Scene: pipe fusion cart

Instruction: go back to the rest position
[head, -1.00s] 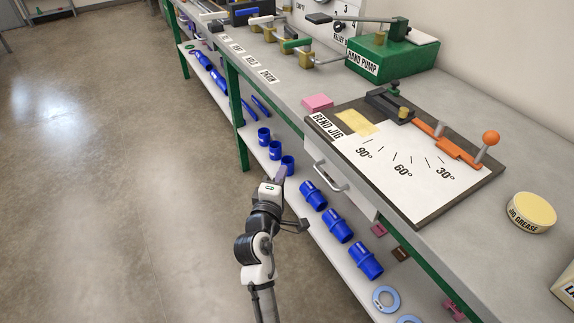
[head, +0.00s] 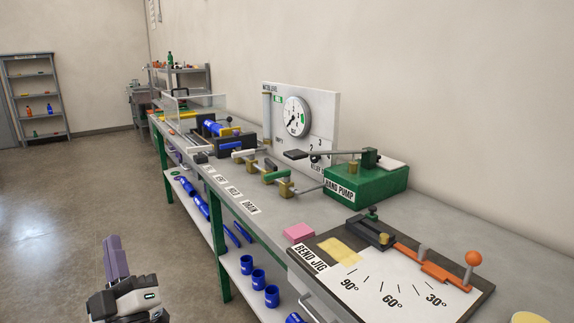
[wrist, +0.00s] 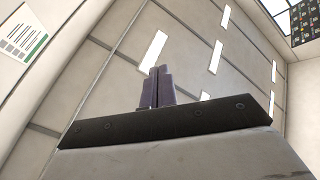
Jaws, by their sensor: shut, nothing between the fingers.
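My gripper (head: 115,257) is at the lower left of the head view, to the left of the bench and over the open floor. Its purple fingers point up and are together, with nothing between them. In the wrist view the fingers (wrist: 157,88) stand close side by side against the ceiling and wall panels. My gripper touches nothing that I can see.
The green-framed bench (head: 409,215) runs along the right wall. It carries the bend jig (head: 418,285), the green hand pump (head: 365,184) and a gauge panel (head: 325,115). Blue fittings (head: 258,279) stand on its lower shelf. The floor (head: 60,210) at left is clear.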

